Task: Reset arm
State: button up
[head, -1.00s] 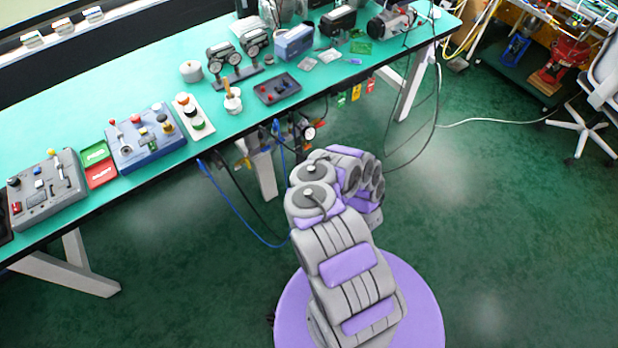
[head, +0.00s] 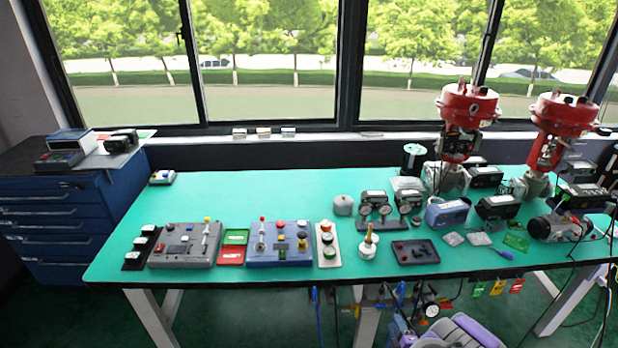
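My arm (head: 452,331) shows only as a grey and purple piece at the bottom edge of the head view, right of centre. It is below and in front of the green-topped bench (head: 300,195). My gripper cannot be made out, so whether it holds anything is hidden. Two red valve actuators (head: 467,105) (head: 562,118) stand upright on the right part of the bench. A pair of gauges on a stand (head: 388,212) sits near the middle of the bench.
Control boxes (head: 187,245) (head: 281,243) line the front left of the bench. A dark tray (head: 414,252) and small boards (head: 516,242) lie at right. Cables and tags (head: 497,287) hang below the front edge. A blue drawer cabinet (head: 65,220) stands at left, windows behind.

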jog(key=w+a+r+m+g+y, duration=0.1)
jog(key=w+a+r+m+g, duration=0.2)
jog(key=w+a+r, duration=0.6)
jog(key=s+a+r+m+g, duration=0.1)
jog(key=s+a+r+g, duration=0.2)
jog(key=r, duration=0.4)
jog(key=s+a+r+m+g, duration=0.2)
jog(key=s+a+r, duration=0.15)
jog(key=r, duration=0.35)
jog(key=s+r+m+g, duration=0.3)
jog(key=s+r, duration=0.3)
jog(key=s, duration=0.8)
jog(key=s+r+m+g+h, duration=0.1)
jog(key=s+r+m+g, duration=0.2)
jog(key=s, duration=1.2)
jog(key=s+r+m+g+h, duration=0.1)
jog(key=s+r+m+g, duration=0.2)
jog(key=s+r, duration=0.7)
jog(key=s+m, duration=0.1)
jog(key=s, duration=0.4)
jog(key=shift+a+g, duration=0.15)
jog(key=shift+g, duration=0.25)
jog(key=shift+s+r, duration=0.1)
